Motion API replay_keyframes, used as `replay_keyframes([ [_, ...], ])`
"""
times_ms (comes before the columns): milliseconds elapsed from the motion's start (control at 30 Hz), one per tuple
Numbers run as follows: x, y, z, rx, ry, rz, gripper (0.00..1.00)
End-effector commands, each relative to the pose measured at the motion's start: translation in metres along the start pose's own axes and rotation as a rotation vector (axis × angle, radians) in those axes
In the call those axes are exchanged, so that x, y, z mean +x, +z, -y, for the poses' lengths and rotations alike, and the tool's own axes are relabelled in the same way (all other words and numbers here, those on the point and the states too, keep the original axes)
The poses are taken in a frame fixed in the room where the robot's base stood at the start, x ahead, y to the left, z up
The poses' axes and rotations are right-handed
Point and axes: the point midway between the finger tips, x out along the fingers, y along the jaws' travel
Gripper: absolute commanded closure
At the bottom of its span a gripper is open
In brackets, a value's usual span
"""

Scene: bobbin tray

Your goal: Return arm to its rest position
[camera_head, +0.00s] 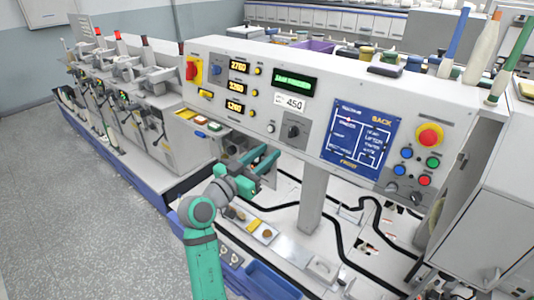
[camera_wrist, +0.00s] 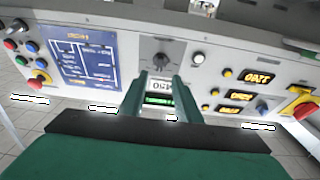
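My teal arm reaches up from the bottom of the head view, bends at the elbow and extends to the right. My gripper (camera_head: 264,158) is just below the lower edge of the control panel (camera_head: 225,100), in front of the machine. In the wrist view, the two fingers of my gripper (camera_wrist: 160,88) stand apart. Nothing is held between them; the panel's label and green display show through the gap. The panel (camera_wrist: 130,48) appears upside down there. I cannot tell the exact distance between fingers and panel.
Below the arm, a narrow tray (camera_head: 282,245) with small round items lies on the white deck, and a blue bin (camera_head: 270,281) is at the front. A post (camera_head: 312,195) stands right of the gripper. Open grey floor (camera_head: 80,220) lies left.

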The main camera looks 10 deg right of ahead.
Motion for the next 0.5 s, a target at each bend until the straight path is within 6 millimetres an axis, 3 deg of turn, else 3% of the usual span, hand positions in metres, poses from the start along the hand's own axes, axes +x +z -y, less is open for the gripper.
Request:
replay_keyframes([
  [167, -0.003, 0.013, -0.001, -0.022, -0.021, 0.002, 0.70],
  [267, -0.009, 0.041, -0.002, -0.064, -0.069, 0.005, 0.70],
  [500, -0.044, 0.128, -0.011, -0.187, -0.251, 0.017, 0.70],
])
